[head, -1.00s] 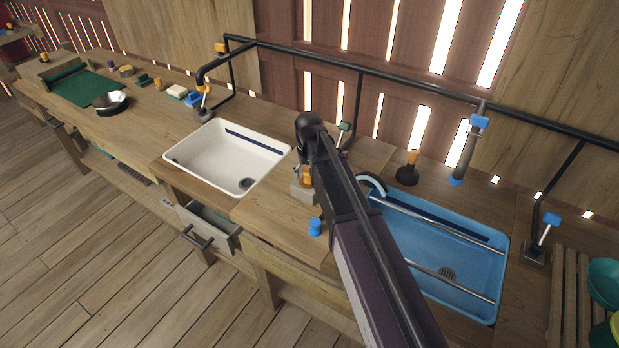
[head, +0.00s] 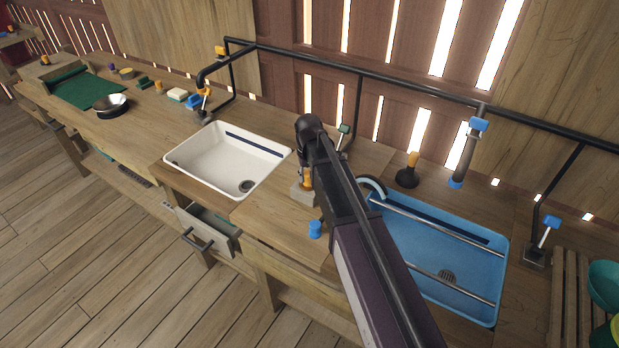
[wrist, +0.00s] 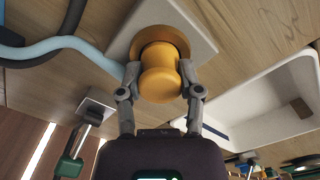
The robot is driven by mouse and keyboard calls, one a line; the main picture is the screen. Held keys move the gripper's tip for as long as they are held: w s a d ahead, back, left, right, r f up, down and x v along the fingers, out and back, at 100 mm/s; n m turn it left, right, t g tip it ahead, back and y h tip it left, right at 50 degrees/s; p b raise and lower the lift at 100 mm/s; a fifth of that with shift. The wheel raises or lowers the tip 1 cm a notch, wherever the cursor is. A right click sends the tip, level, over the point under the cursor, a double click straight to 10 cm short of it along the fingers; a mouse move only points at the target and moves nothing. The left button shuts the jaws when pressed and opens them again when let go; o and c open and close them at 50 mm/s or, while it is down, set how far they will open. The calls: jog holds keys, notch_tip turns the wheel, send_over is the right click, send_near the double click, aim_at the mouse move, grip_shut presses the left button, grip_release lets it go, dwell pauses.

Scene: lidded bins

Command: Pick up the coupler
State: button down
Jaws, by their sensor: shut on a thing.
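The coupler, an orange rounded piece with a wide flange (wrist: 158,82), is between the two fingers of my gripper (wrist: 158,72) in the wrist view. The fingers are shut on its narrower body, one on each side. The flange lies against or just over a pale square block (wrist: 120,45); I cannot tell whether they touch. In the head view the coupler (head: 307,179) shows as a small orange patch beside my arm, over the pale block (head: 303,196). My arm hides most of the gripper there.
A white sink (head: 228,160) lies to the left and a blue basin (head: 440,255) to the right. A blue cylinder (head: 315,229) stands near the counter's front edge. A black pipe rail (head: 400,89) runs behind. A drawer (head: 207,232) hangs open below.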

notch_tip(320, 180, up, 4)
jog(key=p, duration=0.3)
jog(key=shift+f+p, duration=0.25)
jog(key=shift+p, duration=0.05)
jog(key=s+d, duration=0.1)
jog(key=s, duration=0.4)
jog(key=s+d+r+p, duration=0.1)
jog(key=s, duration=0.9)
jog(key=shift+s+d+r, duration=0.2)
jog(key=shift+s+d, duration=0.2)
jog(key=shift+r+p, duration=0.15)
jog(key=shift+p, duration=0.2)
jog(key=shift+r+p, duration=1.85)
jog(key=shift+s, duration=0.1)
